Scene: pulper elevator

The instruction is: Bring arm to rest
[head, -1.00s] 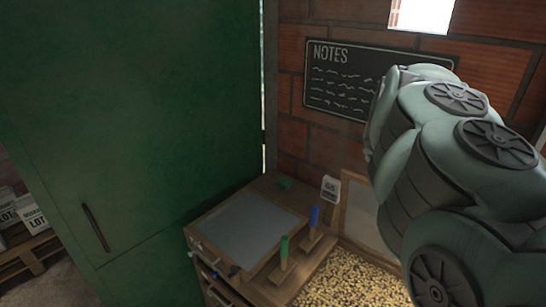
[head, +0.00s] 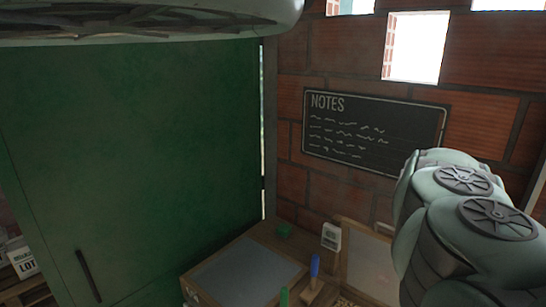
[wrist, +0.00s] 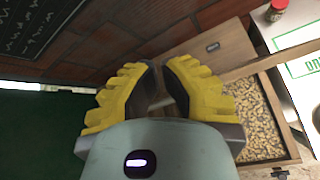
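My gripper (wrist: 162,75) shows in the wrist view, with yellow ribbed fingers and dark inner pads. A narrow gap shows between the fingertips, and I see nothing held in it. It points toward the brick wall and the wooden bench area. The head view does not show the fingers. There my grey-green arm stands at the right, and another pale part of my arm crosses the top left edge.
A tall green cabinet (head: 140,150) fills the left. A notes board (head: 372,130) hangs on the brick wall (head: 480,110). Below is a bench with a grey panel (head: 245,275). The wrist view shows a wooden tray of beans (wrist: 258,110) and a red-capped jar (wrist: 276,10).

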